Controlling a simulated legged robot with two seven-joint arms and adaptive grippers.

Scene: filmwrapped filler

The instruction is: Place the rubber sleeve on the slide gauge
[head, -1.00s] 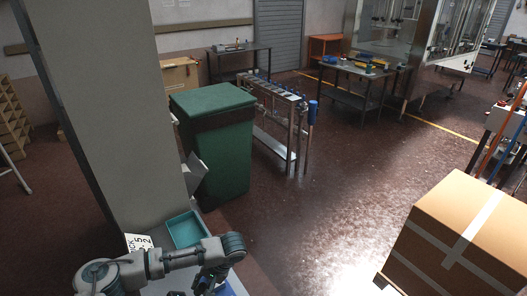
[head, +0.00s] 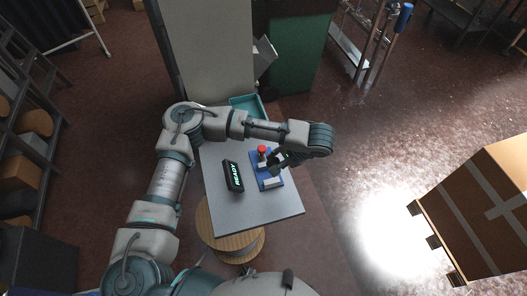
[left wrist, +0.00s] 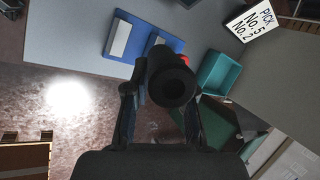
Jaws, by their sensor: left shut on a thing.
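My left gripper (head: 276,162) is over the right part of a small grey table, above a blue board. In the left wrist view my left gripper (left wrist: 160,92) is shut on a black, hollow cylinder, the rubber sleeve (left wrist: 173,72), with its open end facing the camera. The blue board (head: 260,174), seemingly the slide gauge, has pale blocks and a red knob (head: 262,149) on it. The board (left wrist: 145,44) also shows in the wrist view, partly behind the sleeve. I cannot tell whether the sleeve touches it. My right gripper is not in view.
A teal tray (head: 246,102) is at the table's back. The grey table (head: 226,212) rests on a wooden spool (head: 232,247). A large carton (head: 485,215) stands at right; a grey pillar (head: 205,50) rises behind.

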